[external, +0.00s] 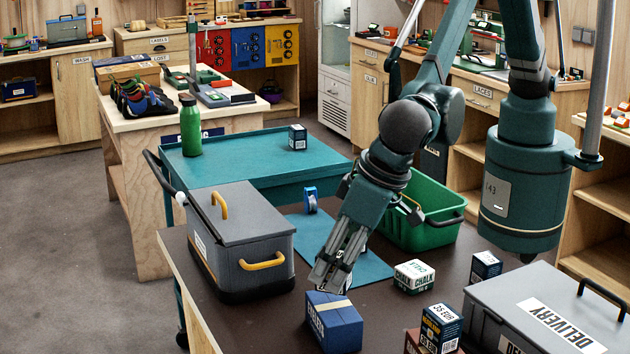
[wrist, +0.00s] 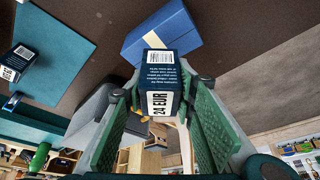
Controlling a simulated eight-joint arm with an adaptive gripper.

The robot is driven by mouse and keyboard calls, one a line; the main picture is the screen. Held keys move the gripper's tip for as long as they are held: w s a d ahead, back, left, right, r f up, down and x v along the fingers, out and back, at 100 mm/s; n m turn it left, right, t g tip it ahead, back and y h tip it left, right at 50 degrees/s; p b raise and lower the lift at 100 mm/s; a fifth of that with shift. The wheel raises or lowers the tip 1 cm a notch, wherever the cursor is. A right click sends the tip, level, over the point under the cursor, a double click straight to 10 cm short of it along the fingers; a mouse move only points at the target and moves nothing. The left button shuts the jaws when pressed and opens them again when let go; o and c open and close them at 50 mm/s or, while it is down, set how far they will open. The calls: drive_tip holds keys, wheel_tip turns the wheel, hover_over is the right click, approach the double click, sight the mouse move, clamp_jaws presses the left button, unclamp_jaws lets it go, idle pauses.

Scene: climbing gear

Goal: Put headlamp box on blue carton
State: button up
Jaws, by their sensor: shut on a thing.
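A dark navy box (wrist: 160,80) with a barcode, small white print and a "24 EUR" label is between the fingers of my gripper (external: 330,272). I take it to be the headlamp box; its name is not readable. My gripper is shut on it. In the external view the fingers mostly hide it. The blue carton (external: 334,322) with a pale tape strip stands on the brown table just below my fingertips. The carton also shows in the wrist view (wrist: 160,34), just beyond the held box. I cannot tell whether the two touch.
A grey toolbox (external: 240,240) with yellow handles stands left of the carton. A white chalk box (external: 415,277), a navy box (external: 487,265) and a "35 EUR" box (external: 441,325) stand to the right, near a grey delivery case (external: 550,310). A green crate (external: 425,205) is behind.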

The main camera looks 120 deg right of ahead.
drive_tip(key=shift+f, duration=1.85)
drive_tip(key=shift+f, duration=0.15)
drive_tip(key=o, duration=0.9)
drive_tip(key=shift+r, duration=0.2)
drive_tip(key=v, duration=1.2)
drive_tip(key=shift+d, duration=0.1)
